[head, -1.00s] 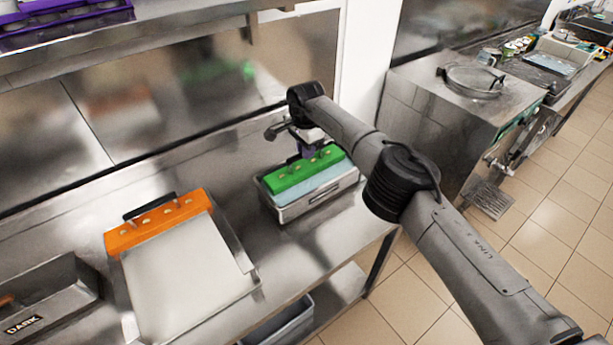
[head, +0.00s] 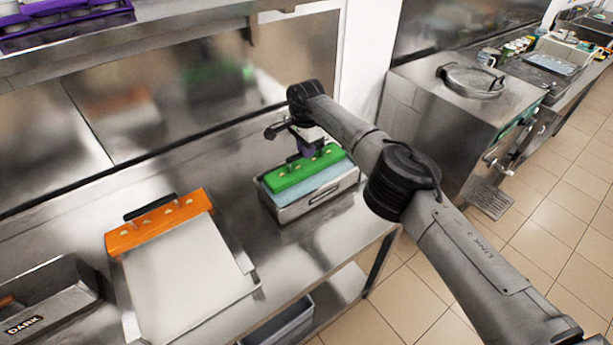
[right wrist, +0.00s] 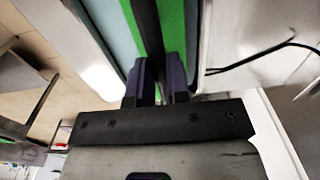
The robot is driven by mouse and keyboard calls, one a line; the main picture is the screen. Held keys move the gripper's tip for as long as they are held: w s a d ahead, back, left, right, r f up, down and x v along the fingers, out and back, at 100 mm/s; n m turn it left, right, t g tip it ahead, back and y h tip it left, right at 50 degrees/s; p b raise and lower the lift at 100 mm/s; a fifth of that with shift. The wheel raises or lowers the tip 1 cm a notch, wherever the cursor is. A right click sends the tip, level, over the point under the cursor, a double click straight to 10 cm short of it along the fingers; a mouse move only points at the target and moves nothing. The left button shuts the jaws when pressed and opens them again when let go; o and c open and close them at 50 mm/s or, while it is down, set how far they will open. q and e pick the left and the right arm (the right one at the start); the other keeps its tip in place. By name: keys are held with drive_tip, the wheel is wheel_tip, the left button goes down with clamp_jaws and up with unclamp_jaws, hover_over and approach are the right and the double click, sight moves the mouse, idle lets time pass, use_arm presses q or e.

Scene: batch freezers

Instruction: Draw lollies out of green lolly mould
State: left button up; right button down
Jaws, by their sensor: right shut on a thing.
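The green lolly mould (head: 290,179) sits in a steel bath (head: 318,207) with a pale blue surface beside it. A row of small light stick ends shows on its top. My right gripper (right wrist: 158,82) is over the mould from behind, its purple-tipped fingers shut on the black handle (right wrist: 149,30) that runs along the green body (right wrist: 174,28). In the head view, the right gripper (head: 308,151) is partly hidden by its own wrist. Whether the mould is lifted at all cannot be told. My left gripper is out of view.
An orange mould (head: 122,238) with a black handle lies left, at the back of a pale flat tray (head: 185,285). A steel box (head: 50,300) marked DARK stands at far left. Purple moulds (head: 65,22) sit on the shelf above. Bare steel counter separates tray and bath.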

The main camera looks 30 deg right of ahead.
drive_tip(key=shift+r+p, duration=0.55)
drive_tip(key=shift+r, duration=0.55)
drive_tip(key=shift+r, duration=0.25)
drive_tip(key=shift+r+p, duration=0.7)
drive_tip(key=shift+r, duration=0.1)
wheel_tip(320, 180, up, 6)
drive_tip(key=p, duration=0.4)
drive_tip(key=shift+f, duration=0.15)
drive_tip(key=shift+a, duration=0.1)
